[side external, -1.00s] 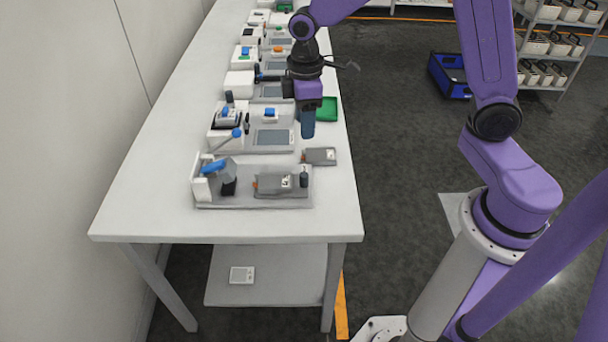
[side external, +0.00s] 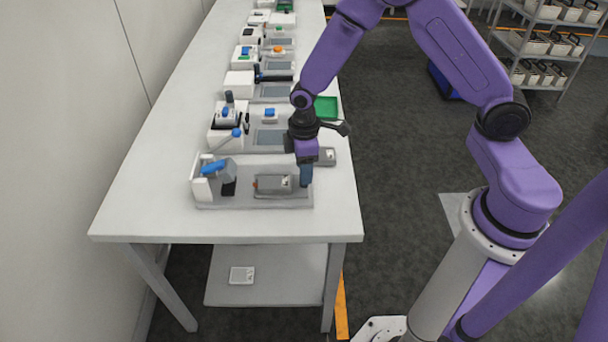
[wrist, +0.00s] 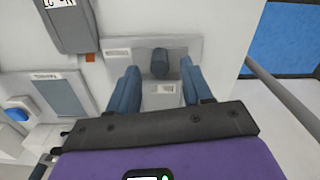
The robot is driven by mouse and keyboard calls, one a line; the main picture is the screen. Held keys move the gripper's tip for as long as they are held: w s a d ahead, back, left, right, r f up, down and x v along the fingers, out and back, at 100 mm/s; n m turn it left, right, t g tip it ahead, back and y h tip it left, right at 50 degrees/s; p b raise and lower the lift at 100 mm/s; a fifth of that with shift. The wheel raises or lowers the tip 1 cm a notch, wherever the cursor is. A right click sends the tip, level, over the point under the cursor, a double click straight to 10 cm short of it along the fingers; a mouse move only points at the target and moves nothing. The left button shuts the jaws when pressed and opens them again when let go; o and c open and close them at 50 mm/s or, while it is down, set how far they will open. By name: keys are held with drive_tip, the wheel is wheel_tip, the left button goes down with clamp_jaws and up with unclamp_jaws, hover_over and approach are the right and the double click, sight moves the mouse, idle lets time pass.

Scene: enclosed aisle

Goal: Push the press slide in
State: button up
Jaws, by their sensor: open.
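The press stands on a light grey base plate (side external: 225,204) at the near end of the bench. Its raised left part carries a blue lever (side external: 213,167). The grey press slide (side external: 270,184) lies on the right part of the plate, apart from the lever. A dark upright knob (wrist: 160,62) is at the slide's right end; my gripper mostly hides it in the side view. My gripper (side external: 305,182) points down at that end. In the wrist view, its blue fingers are open, one on each side of the knob, with visible gaps. Finger contact with the slide cannot be told.
A loose grey block (side external: 328,156) with a label lies just behind the gripper, near the bench's right edge. The bench (side external: 160,222) is clear in front of the press.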

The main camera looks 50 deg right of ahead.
sight(282, 180)
drive_tip(key=shift+f, duration=1.6)
drive_tip(key=shift+c, duration=0.4)
clamp_jaws()
drive_tip(key=shift+w+a, duration=1.95)
drive_tip(key=shift+o, duration=0.4)
unclamp_jaws()
wheel_tip(282, 180, up, 18)
drive_tip(key=shift+f, duration=0.25)
